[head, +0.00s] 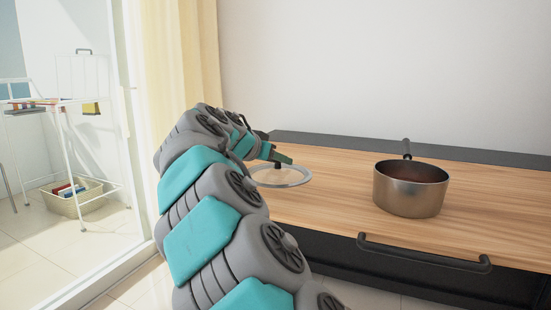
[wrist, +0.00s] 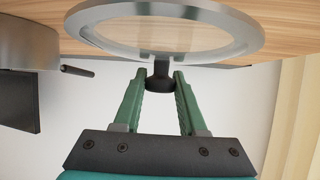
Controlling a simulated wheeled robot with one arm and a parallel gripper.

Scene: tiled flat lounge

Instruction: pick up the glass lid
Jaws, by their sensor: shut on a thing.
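The glass lid (head: 292,177), a clear round pane with a silver metal rim, is at the left part of the wooden top in the head view. In the wrist view the lid (wrist: 229,40) fills the upper middle, with its dark knob (wrist: 160,75) between the green fingertips. My gripper (wrist: 161,79) is shut on that knob; in the head view my gripper (head: 279,158) is above the lid, and my arm hides part of it. I cannot tell whether the lid touches the wooden top.
A metal pot (head: 410,190) with a dark handle stands to the right on the wooden top (head: 325,208). A black bar handle (head: 424,256) runs along the front. A white rack (head: 75,140) and a basket (head: 75,198) are behind glass at left.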

